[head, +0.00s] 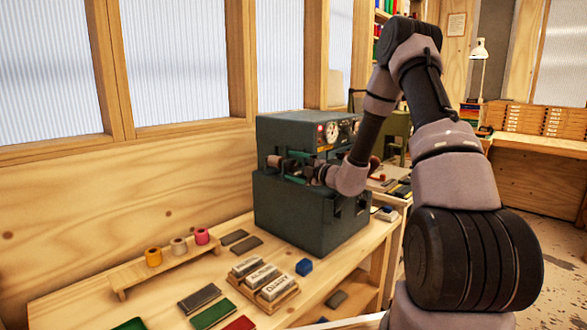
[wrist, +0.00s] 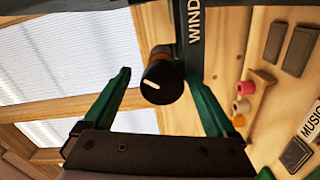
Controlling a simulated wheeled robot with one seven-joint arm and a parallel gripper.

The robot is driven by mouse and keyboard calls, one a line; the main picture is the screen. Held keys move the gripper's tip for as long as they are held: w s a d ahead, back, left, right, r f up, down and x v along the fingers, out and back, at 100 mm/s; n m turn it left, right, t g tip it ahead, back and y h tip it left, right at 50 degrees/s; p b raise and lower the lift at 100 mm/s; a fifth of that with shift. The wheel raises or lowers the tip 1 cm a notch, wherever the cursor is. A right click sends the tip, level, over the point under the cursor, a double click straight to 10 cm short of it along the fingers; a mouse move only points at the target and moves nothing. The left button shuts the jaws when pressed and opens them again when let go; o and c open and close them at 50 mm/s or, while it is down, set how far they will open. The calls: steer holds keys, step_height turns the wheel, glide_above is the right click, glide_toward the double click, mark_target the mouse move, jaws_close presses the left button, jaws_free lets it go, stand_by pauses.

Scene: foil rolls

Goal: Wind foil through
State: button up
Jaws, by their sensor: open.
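The dark green machine (head: 312,215) stands on the wooden bench, with round gauges near its top. In the wrist view, a black knob (wrist: 163,83) with a white pointer line sits on it beside lettering that reads "WIND". My gripper (wrist: 160,78) is open, with one green finger on each side of the knob; I cannot tell whether they touch it. Orange (head: 153,257), white (head: 179,246) and pink (head: 202,236) foil rolls stand on a small wooden rack.
The wooden rack (head: 130,280) is left of the machine. Windows and a wooden wall are behind.

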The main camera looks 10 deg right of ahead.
steer(key=r, duration=0.9)
steer(key=shift+w+d, duration=0.15)
steer(key=shift+d, duration=0.1)
steer(key=shift+a+r, duration=0.15)
steer(key=shift+r, duration=0.25)
